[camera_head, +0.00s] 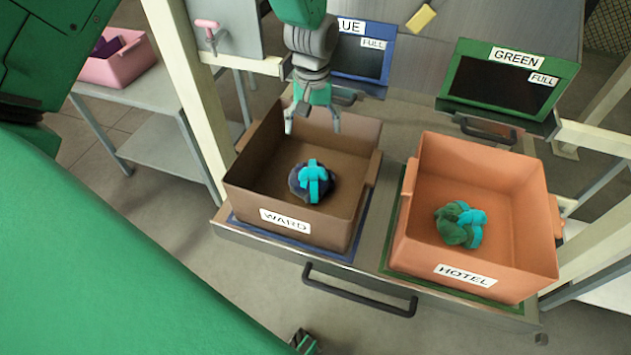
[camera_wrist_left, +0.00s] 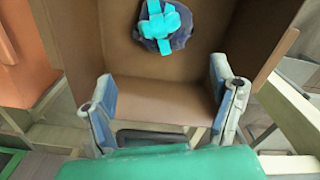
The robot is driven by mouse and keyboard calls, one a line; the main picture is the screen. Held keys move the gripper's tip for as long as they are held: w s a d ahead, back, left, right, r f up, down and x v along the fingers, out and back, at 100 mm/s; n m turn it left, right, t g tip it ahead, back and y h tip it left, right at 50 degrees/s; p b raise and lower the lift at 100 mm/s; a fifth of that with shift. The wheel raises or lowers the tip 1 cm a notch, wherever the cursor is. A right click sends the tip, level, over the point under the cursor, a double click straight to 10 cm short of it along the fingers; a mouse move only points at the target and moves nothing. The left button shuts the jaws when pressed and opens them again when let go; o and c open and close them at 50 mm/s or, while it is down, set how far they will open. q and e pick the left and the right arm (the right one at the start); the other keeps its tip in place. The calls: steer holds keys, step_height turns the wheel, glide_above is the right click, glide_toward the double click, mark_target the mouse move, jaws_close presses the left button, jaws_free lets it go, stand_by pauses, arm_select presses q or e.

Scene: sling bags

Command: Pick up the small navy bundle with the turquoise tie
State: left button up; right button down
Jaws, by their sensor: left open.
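The small navy bundle with the turquoise tie (camera_head: 298,184) lies on the floor of the brown bin labelled WARD (camera_head: 340,222). In the left wrist view the bundle (camera_wrist_left: 178,40) is at the top, beyond my fingers, with the turquoise tie across it. My left gripper (camera_head: 313,124) is open and empty over the back part of the brown bin, above and behind the bundle and apart from it. In the left wrist view its two fingers (camera_wrist_left: 163,88) are spread wide. My right gripper is not clearly in view.
An orange bin labelled HOTEL (camera_head: 530,269) stands to the right, holding a green bundle with a turquoise tie (camera_head: 452,230). Chutes marked BLUE and GREEN (camera_head: 515,62) are behind. A pink bin (camera_head: 117,68) sits on a side table. The brown bin's walls surround the navy bundle.

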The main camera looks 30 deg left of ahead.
mark_target(313, 166)
arm_select(q)
steer(key=f, duration=0.8)
steer(key=shift+a+f+b, duration=0.25)
steer(key=shift+f+b, duration=0.15)
steer(key=f, duration=0.4)
steer(key=shift+d+f+b, duration=0.25)
steer(key=shift+f+b, duration=0.05)
steer(key=shift+f, duration=0.35)
steer(key=shift+a, duration=0.1)
steer(key=shift+c, duration=1.2)
steer(key=shift+r, duration=0.1)
steer(key=c, duration=1.5)
